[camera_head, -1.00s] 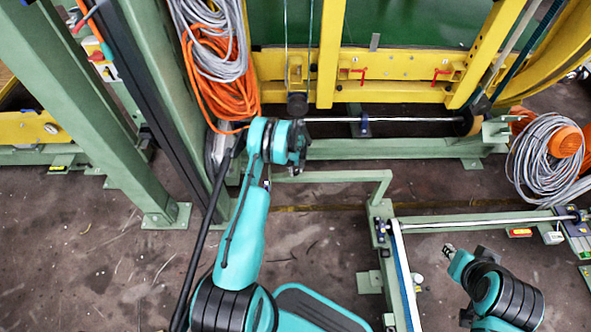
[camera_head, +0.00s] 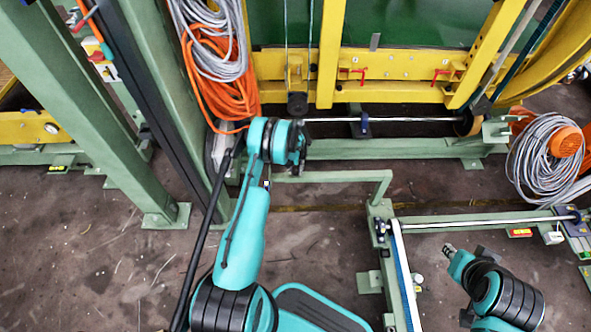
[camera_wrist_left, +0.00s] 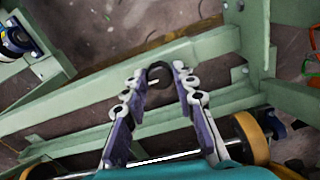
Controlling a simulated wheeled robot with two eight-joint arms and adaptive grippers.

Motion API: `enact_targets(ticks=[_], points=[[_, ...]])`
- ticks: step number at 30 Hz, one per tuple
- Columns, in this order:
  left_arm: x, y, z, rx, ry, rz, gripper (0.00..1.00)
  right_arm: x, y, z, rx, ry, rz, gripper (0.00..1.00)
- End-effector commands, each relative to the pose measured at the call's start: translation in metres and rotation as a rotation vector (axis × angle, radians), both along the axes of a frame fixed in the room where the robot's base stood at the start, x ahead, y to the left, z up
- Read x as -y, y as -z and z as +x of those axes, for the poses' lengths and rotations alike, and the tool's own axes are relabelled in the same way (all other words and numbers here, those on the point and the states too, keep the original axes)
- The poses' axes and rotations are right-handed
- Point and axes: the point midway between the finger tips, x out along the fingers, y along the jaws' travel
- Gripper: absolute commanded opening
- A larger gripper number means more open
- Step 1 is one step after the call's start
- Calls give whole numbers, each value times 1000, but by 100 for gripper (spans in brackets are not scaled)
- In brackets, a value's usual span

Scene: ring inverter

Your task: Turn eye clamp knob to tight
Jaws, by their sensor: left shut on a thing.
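In the left wrist view a dark round knob (camera_wrist_left: 158,72), seemingly the eye clamp knob, sits between the tips of my left gripper (camera_wrist_left: 156,78). The two fingers are closed on its sides. A small pale part shows just below it, and a green rail lies behind. In the head view my left gripper (camera_head: 298,150) is at the end of the teal arm, by the left end of the long shaft; its fingers and the knob are mostly hidden there. My right gripper (camera_head: 450,251) is at the lower right, far from the knob, and its fingers are too small to read.
A metal shaft (camera_head: 400,119) runs along a green beam (camera_head: 400,148) behind the left gripper. A yellow frame (camera_head: 404,89) with red handles stands behind. Orange cable (camera_head: 208,75) hangs close to the left arm. A green post (camera_head: 105,110) stands left. Floor (camera_head: 100,270) is open at lower left.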

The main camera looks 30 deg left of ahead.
Motion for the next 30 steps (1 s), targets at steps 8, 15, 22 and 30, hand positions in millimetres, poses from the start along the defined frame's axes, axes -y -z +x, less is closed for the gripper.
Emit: enact_targets(ticks=[8, 15, 22, 30], points=[[0, 0, 0, 1, 13, 0, 0, 0, 0, 0, 0, 0, 0, 26], [0, 0, 0, 0, 12, 0, 37, 0, 0, 0, 0, 0, 0, 26], [0, 0, 0, 0, 11, 0, 48, 0, 0, 0, 0, 0, 0, 26], [0, -14, 0, 0, 11, 0, 48, 0, 0, 0, 0, 0, 0, 26]])
